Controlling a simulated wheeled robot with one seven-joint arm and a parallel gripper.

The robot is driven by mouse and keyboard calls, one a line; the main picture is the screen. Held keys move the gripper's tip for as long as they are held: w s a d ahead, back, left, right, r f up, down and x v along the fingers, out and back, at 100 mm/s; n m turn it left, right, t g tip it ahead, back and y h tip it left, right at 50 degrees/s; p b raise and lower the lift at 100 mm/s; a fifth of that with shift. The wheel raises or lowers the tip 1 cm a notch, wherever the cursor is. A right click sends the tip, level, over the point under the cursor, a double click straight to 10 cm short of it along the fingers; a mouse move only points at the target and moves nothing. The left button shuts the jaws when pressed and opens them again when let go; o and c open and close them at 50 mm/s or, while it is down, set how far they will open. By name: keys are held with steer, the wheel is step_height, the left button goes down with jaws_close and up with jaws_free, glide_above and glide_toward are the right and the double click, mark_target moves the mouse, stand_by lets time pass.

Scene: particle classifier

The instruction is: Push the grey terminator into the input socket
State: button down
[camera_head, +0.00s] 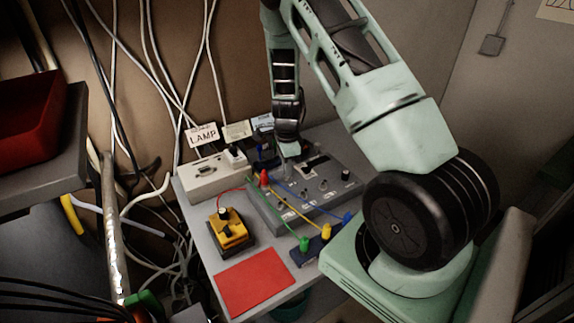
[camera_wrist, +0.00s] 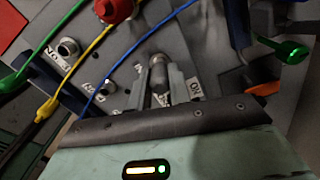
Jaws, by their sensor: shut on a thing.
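My gripper (camera_wrist: 160,88) is shut on the grey terminator (camera_wrist: 158,72), a short cylinder held between the two fingers in the wrist view. In the head view my gripper (camera_head: 287,150) points down over the back of the grey instrument box (camera_head: 268,210), and the terminator is too small to make out there. In the wrist view the terminator is close over the box's panel (camera_wrist: 130,75). The input socket cannot be told apart; it may be hidden by the terminator and fingers. I cannot tell whether the terminator touches or enters it.
Blue (camera_wrist: 135,50), yellow (camera_wrist: 78,70) and green (camera_wrist: 45,45) cables cross the panel left of my fingers, near a red plug (camera_wrist: 113,10). A white lamp box (camera_head: 205,182), a yellow device (camera_head: 233,232) and a red mat (camera_head: 255,283) share the table.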

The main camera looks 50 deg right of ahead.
steer(key=c, duration=1.2)
jaws_free()
steer(key=shift+f, duration=0.1)
step_height(320, 180, up, 17)
steer(key=shift+r+b, duration=0.2)
steer(key=shift+b, duration=0.2)
